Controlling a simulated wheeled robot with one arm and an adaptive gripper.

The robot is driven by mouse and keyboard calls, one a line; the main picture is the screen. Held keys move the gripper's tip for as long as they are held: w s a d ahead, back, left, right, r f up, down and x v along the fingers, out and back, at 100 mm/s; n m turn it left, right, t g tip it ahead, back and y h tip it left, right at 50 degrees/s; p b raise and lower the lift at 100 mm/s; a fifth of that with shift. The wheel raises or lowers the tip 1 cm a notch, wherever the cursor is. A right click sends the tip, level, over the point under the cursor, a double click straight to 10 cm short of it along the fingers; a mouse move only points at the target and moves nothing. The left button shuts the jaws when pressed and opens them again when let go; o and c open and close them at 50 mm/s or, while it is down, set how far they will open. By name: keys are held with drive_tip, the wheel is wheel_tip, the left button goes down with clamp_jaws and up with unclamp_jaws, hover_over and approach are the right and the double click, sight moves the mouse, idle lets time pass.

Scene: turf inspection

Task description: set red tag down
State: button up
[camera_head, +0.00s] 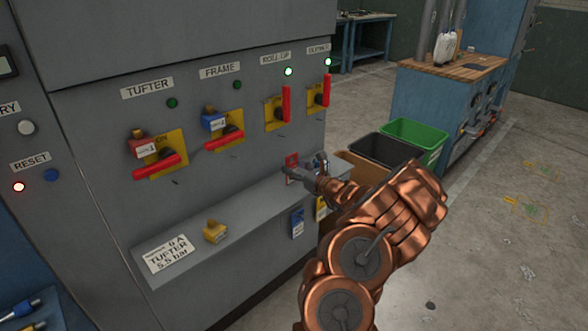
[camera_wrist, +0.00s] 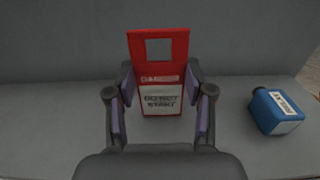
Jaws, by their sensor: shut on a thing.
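The red tag (camera_wrist: 160,72) has a square hole at its top and a white printed label. In the wrist view it is between the two fingers of my gripper (camera_wrist: 160,106), which is shut on it. In the head view the red tag (camera_head: 291,167) shows at the fingertips of my gripper (camera_head: 300,173), above the right part of the grey ledge (camera_head: 190,238). I cannot tell whether its lower edge touches the ledge.
A blue padlock (camera_wrist: 274,111) lies right of my gripper on the ledge. A yellow padlock (camera_head: 215,231) lies farther left. Blue (camera_head: 297,222) and yellow (camera_head: 321,208) tags hang at the ledge front. Red switch handles (camera_head: 155,167) stick out above. Bins (camera_head: 385,149) stand behind right.

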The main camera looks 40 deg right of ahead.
drive_tip(key=o, duration=1.2)
drive_tip(key=shift+f, duration=0.1)
drive_tip(key=shift+c, duration=0.2)
drive_tip(key=shift+s, duration=0.25)
drive_tip(key=s, duration=1.1)
drive_tip(key=shift+s, duration=0.3)
